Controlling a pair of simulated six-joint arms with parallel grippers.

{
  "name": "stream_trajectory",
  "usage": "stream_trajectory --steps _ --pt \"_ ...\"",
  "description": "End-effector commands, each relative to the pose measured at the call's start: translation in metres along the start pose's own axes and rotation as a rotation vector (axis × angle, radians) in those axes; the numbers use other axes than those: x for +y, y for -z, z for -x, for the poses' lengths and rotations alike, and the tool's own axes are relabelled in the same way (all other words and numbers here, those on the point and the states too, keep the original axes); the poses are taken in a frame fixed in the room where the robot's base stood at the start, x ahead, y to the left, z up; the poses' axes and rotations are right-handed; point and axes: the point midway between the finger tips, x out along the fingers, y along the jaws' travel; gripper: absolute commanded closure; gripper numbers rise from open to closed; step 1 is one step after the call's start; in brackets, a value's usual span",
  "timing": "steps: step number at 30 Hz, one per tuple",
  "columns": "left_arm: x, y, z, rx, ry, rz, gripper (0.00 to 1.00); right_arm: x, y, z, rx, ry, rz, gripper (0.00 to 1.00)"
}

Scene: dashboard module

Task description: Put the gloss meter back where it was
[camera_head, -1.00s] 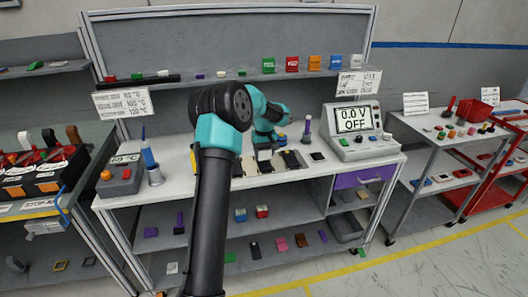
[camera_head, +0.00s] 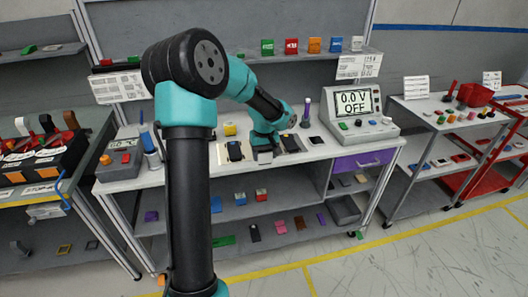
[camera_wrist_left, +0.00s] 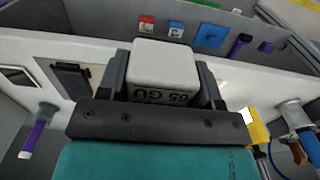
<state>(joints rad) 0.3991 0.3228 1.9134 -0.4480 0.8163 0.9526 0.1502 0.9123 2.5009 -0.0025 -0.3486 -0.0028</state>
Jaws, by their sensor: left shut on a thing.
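The gloss meter (camera_wrist_left: 162,68) is a pale grey-white block with dark "GU" lettering on its face, seen in the left wrist view between the two dark fingers. My left gripper (camera_head: 264,156) is shut on it, over the middle of the workbench near its front edge. In the left wrist view my gripper's fingers (camera_wrist_left: 162,80) flank the block on both sides. A dark pad (camera_head: 290,143) on a pale plate lies just right of the gripper, and another dark pad (camera_head: 235,151) lies just left. The surface directly under the meter is hidden.
A purple-handled tool (camera_head: 306,113) stands behind right, near a dark flat tile (camera_head: 317,140) and the "0.0 V OFF" meter (camera_head: 358,115). A yellow block (camera_head: 230,129) and blue tool (camera_head: 149,148) are to the left. Lower shelves hold several small objects.

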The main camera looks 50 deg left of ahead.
Motion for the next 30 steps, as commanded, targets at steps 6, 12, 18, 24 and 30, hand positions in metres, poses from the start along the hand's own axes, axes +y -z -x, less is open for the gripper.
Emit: stream_trajectory --steps 6,12,18,24,30 --pt "0.0 0.0 0.0 0.001 0.0 0.0 0.72 0.0 0.0 0.0 0.0 0.0 0.0 0.57" --pt "0.0 0.001 0.0 0.001 0.0 0.0 0.72 0.0 0.0 0.0 0.0 0.0 0.0 0.57" --pt "0.001 0.001 -0.001 0.0 0.0 -0.003 0.72 0.0 0.0 0.0 0.0 0.0 0.0 0.57" --pt "0.019 -0.002 -0.016 -0.002 0.003 -0.056 0.72 0.0 0.0 0.0 0.0 0.0 0.0 0.57" --pt "0.066 -0.015 -0.056 -0.004 0.003 -0.197 0.72 0.0 0.0 0.0 0.0 0.0 0.0 0.57"
